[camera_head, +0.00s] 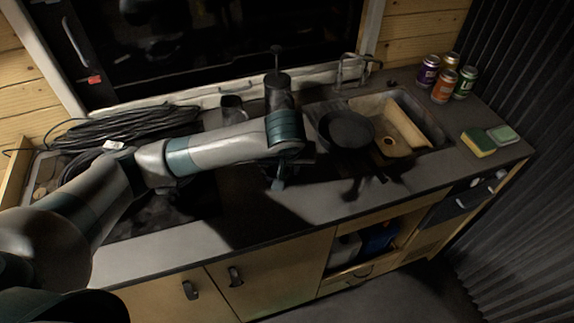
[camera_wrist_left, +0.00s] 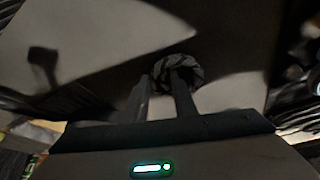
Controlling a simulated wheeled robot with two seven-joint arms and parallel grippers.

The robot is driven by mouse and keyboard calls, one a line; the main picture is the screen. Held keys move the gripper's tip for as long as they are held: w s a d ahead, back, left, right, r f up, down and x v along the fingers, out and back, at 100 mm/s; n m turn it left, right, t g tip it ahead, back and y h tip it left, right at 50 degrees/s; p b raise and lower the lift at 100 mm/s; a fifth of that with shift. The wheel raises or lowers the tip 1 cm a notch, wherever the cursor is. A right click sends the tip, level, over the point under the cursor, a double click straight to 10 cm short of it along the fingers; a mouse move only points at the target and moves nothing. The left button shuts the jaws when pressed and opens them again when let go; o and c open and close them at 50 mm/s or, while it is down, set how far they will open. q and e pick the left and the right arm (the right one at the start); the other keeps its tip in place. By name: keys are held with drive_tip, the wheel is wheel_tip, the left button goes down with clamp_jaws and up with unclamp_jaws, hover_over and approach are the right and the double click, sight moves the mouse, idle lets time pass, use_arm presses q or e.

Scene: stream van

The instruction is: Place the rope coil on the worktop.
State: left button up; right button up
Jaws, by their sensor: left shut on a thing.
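My left gripper (camera_head: 278,182) points down over the middle of the dark grey worktop (camera_head: 318,205), left of the sink. In the left wrist view its fingers (camera_wrist_left: 162,98) are shut on the rope coil (camera_wrist_left: 190,68), a small dark grey twisted ring at the fingertips. The worktop lies beyond the coil as a plain surface; whether they touch I cannot tell. In the head view the gripper hides most or all of the coil. My right gripper is not in view.
A dark pan (camera_head: 345,130) sits at the left of the sink (camera_head: 425,115). Several cans (camera_head: 441,83) and a sponge (camera_head: 478,143) stand at the right. A black cable bundle (camera_head: 125,124) lies at the back left. The front strip of worktop is clear.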

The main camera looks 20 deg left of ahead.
use_arm(q)
drive_tip(key=o, duration=1.1)
drive_tip(key=shift+f, duration=0.1)
drive_tip(key=shift+o, duration=0.2)
drive_tip(key=shift+s+d+r, duration=0.1)
drive_tip(key=shift+r, duration=0.3)
drive_tip(key=b+v, duration=0.1)
drive_tip(key=v, duration=0.4)
drive_tip(key=shift+r, duration=0.1)
drive_tip(key=p+v, duration=0.1)
drive_tip(key=v, duration=0.5)
